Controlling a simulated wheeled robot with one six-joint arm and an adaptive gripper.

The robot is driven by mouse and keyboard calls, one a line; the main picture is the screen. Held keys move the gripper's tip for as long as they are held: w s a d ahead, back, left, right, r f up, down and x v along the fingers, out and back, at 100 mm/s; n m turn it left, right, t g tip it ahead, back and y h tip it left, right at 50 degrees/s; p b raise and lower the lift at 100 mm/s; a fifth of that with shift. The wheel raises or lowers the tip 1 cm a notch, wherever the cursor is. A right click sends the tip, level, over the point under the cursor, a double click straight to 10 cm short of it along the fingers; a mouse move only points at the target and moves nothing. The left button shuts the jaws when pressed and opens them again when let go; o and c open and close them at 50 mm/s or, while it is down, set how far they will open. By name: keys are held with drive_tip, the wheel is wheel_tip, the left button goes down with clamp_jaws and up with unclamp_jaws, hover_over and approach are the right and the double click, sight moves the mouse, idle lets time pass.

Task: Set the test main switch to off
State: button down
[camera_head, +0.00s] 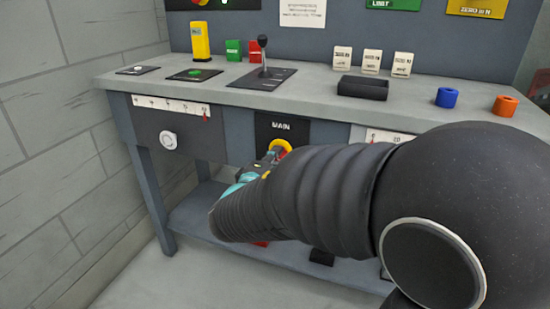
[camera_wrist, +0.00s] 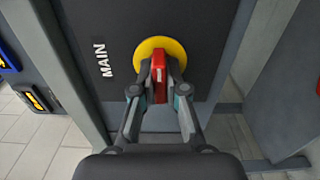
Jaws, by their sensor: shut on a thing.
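The main switch is a red handle (camera_wrist: 158,75) on a round yellow plate (camera_wrist: 150,50), set in a dark panel marked MAIN (camera_wrist: 101,60). My gripper (camera_wrist: 159,85) is shut on the red handle, with one finger on each side of it. In the head view the yellow plate (camera_head: 281,146) shows just under the MAIN label (camera_head: 281,126) on the bench front. There my arm hides most of the red handle and the fingertips. I cannot read any on or off marks beside the switch.
A white knob (camera_head: 168,140) sits on the bench front at left. A lower shelf (camera_head: 195,222) runs beneath.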

drive_tip(key=n+b, duration=0.1)
drive_tip(key=n, duration=0.2)
drive_tip(key=shift+n, duration=0.3)
drive_tip(key=n, duration=0.4)
drive_tip(key=shift+n, duration=0.3)
drive_tip(key=n+p, duration=0.2)
drive_tip(key=n, duration=0.3)
drive_tip(key=shift+r, duration=0.1)
drive_tip(key=shift+n+p, duration=1.25)
drive_tip(key=shift+n, duration=0.75)
drive_tip(key=c, duration=1.2)
unclamp_jaws()
drive_tip(key=shift+s+a, duration=0.1)
drive_tip(key=v, duration=1.1)
drive_tip(key=shift+s, duration=0.4)
